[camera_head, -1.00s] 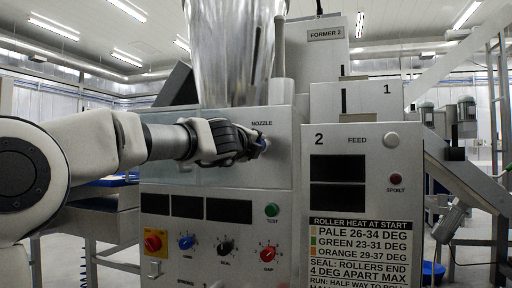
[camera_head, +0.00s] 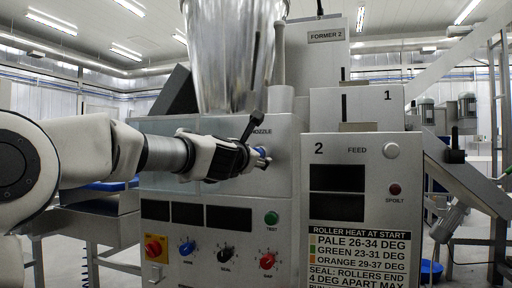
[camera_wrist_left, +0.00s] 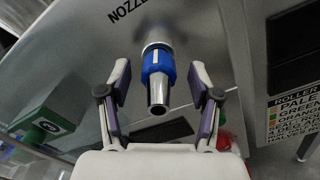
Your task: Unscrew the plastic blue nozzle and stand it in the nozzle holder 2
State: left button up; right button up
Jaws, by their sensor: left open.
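The blue nozzle (camera_wrist_left: 158,68) is on the machine face below the NOZZLE label in the left wrist view. It has a blue collar and a metal tip pointing toward the camera. In the head view the nozzle (camera_head: 261,152) is mostly hidden by my left gripper (camera_head: 262,148). My left gripper (camera_wrist_left: 160,95) is open, with one finger on each side of the nozzle and a gap visible on both sides. My right gripper is not in view.
The machine panel carries a red switch (camera_head: 155,247), several knobs and a green TEST button (camera_head: 271,218) below my left arm. A tall metal hopper (camera_head: 222,60) stands above. The feed unit (camera_head: 352,170) marked 2 juts out on the right.

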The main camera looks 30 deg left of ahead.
pick_arm(q)
jog(key=m, duration=0.2)
jog(key=shift+r+m, duration=0.25)
jog(key=shift+m, duration=0.15)
jog(key=shift+f+m, duration=0.15)
jog(key=shift+m, duration=0.25)
jog(key=m+p, duration=0.2)
jog(key=m, duration=0.1)
jog(key=m+p, duration=0.3)
jog(key=m, duration=0.1)
jog(key=m+p, duration=0.2)
jog(key=m, duration=0.1)
jog(key=shift+r+m, duration=0.3)
jog(key=shift+r, duration=0.1)
jog(key=shift+f+m, duration=0.25)
jog(key=shift+m, duration=0.25)
jog(key=m+p, duration=0.5)
jog(key=shift+r, duration=0.2)
jog(key=shift+f+m, duration=0.15)
jog(key=shift+m, duration=0.25)
jog(key=shift+m+p, duration=0.7)
jog(key=shift+p, duration=0.35)
jog(key=shift+m+p, duration=0.3)
jog(key=shift+m, duration=0.3)
jog(key=shift+f, duration=0.25)
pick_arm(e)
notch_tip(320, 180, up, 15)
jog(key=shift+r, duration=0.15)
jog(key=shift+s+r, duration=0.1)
